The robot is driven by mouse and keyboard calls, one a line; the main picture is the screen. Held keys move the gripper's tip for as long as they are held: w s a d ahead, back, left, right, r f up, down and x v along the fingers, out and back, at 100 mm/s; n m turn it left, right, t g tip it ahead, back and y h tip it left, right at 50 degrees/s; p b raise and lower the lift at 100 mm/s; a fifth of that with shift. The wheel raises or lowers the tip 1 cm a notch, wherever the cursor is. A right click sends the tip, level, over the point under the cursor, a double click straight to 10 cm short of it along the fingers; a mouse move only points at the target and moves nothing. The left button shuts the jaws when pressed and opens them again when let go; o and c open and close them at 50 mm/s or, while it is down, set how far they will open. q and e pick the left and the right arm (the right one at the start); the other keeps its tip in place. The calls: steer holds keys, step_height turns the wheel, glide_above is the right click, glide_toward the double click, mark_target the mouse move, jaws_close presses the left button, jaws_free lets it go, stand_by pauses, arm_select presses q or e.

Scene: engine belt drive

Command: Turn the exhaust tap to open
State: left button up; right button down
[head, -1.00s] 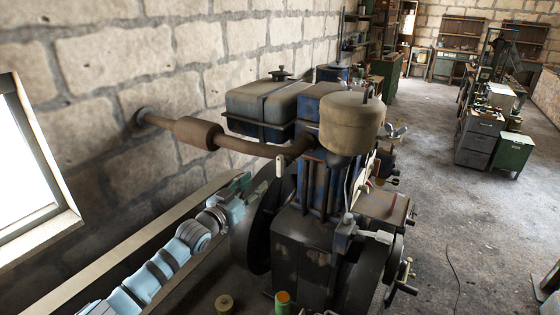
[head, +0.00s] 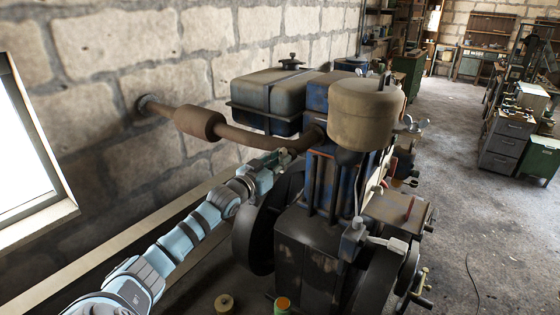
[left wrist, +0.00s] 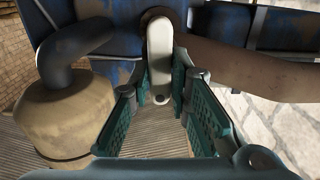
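The exhaust tap shows in the left wrist view as a pale, rounded lever (left wrist: 159,52) with a dark spot at its near end. It lies against the brown exhaust pipe (left wrist: 235,65), beside the engine's blue side. My left gripper (left wrist: 157,92) is open, with one green finger on each side of the lever's near end. Gaps show between fingers and lever. In the head view my left gripper (head: 268,167) is just below the exhaust pipe (head: 240,142), where it meets the engine (head: 318,205). The lever is hard to make out there. My right gripper is not in view.
A tan canister (head: 360,112) stands above the engine; it fills the left of the left wrist view (left wrist: 75,120). A dark tank (head: 272,98) is behind the pipe. A large flywheel (head: 255,232) is below my left gripper. The stone wall (head: 90,60) runs along the left.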

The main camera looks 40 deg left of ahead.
arm_select(q)
jaws_close()
steer(key=shift+m, duration=0.5)
steer(key=shift+m+b, duration=0.55)
steer(key=shift+m, duration=0.05)
steer(key=m+b, duration=0.1)
steer(key=m, duration=0.4)
steer(key=m+b, duration=0.1)
steer(key=m, duration=0.4)
steer(key=d+m, duration=0.1)
steer(key=m, duration=0.4)
steer(key=shift+f+m+b, duration=0.1)
steer(key=shift+m+b, duration=0.2)
steer(key=shift+b, duration=0.1)
steer(key=shift+a, duration=0.1)
